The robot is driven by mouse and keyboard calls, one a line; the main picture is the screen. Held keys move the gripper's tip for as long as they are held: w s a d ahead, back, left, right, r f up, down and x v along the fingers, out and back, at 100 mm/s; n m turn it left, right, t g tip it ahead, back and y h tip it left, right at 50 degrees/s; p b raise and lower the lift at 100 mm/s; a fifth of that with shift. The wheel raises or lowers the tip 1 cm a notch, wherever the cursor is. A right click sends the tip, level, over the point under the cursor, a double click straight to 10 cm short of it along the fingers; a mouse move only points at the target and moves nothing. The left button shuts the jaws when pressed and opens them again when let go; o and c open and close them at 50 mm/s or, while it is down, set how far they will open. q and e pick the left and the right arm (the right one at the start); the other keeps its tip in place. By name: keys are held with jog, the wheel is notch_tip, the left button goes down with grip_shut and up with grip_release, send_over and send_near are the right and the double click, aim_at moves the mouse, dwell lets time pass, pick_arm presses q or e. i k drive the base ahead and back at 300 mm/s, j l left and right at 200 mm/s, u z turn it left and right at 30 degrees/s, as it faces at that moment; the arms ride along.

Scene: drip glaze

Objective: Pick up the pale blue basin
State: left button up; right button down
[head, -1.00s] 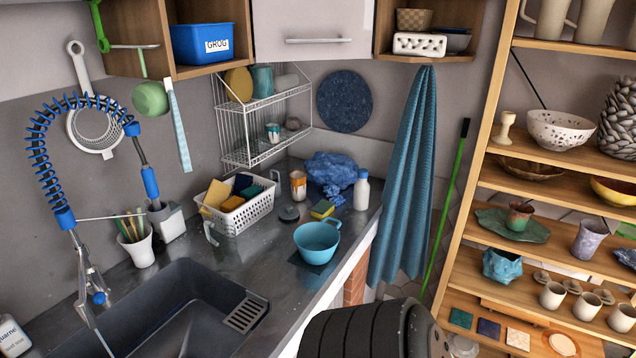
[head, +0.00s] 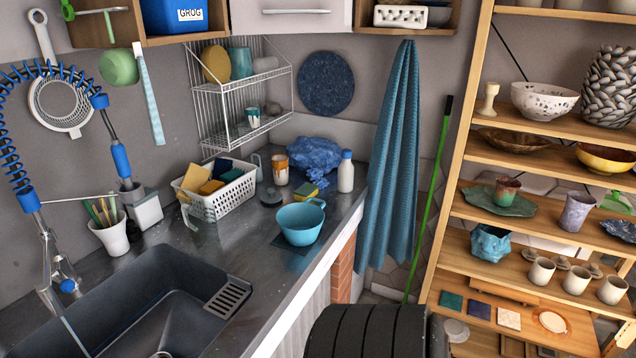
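The pale blue basin (head: 300,224) is a light turquoise bowl with a small handle at its upper right. It stands upright on a dark square mat (head: 289,247) near the front edge of the counter, right of the sink. It looks empty. Neither of my grippers shows in the head view, so nothing is seen touching the basin.
A white basket of sponges (head: 218,202) stands left of the basin. Behind it are a yellow-green sponge (head: 306,191), a white bottle (head: 346,173) and crumpled blue plastic (head: 312,155). The sink (head: 165,300) lies front left. A blue towel (head: 393,170) hangs to the right.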

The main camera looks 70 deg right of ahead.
aim_at(300, 224)
jog(key=z, duration=0.45)
jog(key=j+z, duration=0.15)
jog(key=z, duration=0.35)
jog(key=j+z, duration=0.1)
jog(key=z, duration=0.8)
jog(key=j+z, duration=0.1)
jog(key=z, duration=0.35)
jog(key=k+l, duration=0.05)
